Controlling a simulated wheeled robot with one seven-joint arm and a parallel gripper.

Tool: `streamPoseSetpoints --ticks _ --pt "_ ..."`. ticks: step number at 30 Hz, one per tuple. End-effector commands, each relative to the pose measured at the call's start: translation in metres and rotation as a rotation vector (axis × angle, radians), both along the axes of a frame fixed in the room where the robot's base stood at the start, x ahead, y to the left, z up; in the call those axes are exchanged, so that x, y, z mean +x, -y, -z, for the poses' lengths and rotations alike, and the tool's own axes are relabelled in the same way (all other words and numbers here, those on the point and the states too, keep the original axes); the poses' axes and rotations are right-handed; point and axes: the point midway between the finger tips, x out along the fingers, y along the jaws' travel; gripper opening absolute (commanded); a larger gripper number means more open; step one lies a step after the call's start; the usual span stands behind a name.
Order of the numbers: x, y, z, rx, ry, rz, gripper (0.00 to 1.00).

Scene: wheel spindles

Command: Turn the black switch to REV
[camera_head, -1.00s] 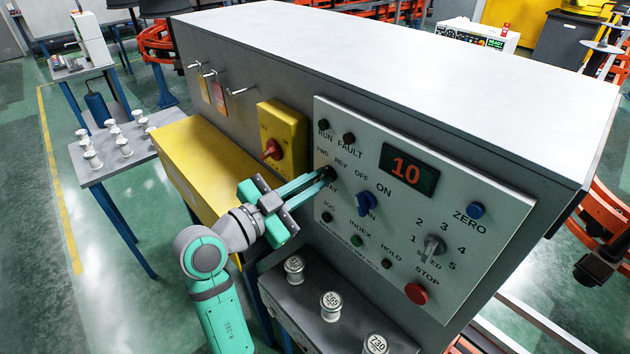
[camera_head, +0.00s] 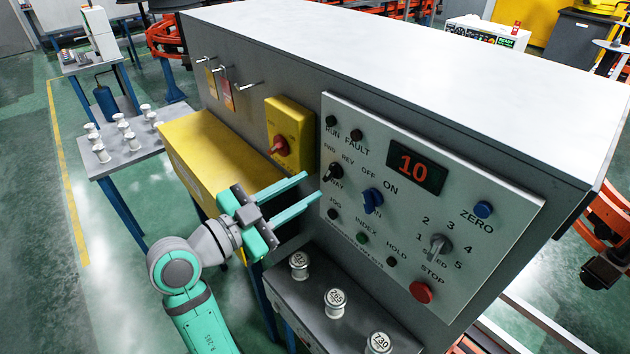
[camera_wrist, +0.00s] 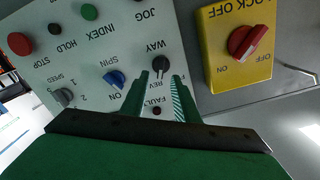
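The black switch (camera_head: 335,170) sits on the upper left of the grey control panel (camera_head: 470,190), below the FWD and REV labels. The switch also shows in the wrist view (camera_wrist: 160,64), where its pale mark appears to point toward the REV lettering; the exact angle is too small to be sure of. My gripper (camera_head: 312,187) is open and empty, with its fingertips left of the switch and apart from it in the head view. In the wrist view my gripper (camera_wrist: 158,78) has one finger on each side of the view to the switch.
A blue switch (camera_head: 372,200) is right of the black one. A yellow lock-off box with a red knob (camera_head: 280,146) is to the left. White spools (camera_head: 335,302) stand on the ledge below. A red STOP button (camera_head: 421,292) is at the lower right.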

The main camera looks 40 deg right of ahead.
Motion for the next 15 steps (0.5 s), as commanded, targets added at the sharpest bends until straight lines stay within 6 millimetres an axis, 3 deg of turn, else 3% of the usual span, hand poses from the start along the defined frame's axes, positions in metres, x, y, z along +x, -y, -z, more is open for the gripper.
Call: streamPoseSetpoints --ticks 6,15 --pt "0.000 -0.037 0.000 0.000 0.000 -0.008 0.28" --pt "-0.002 -0.052 0.000 0.001 0.000 -0.006 0.28"
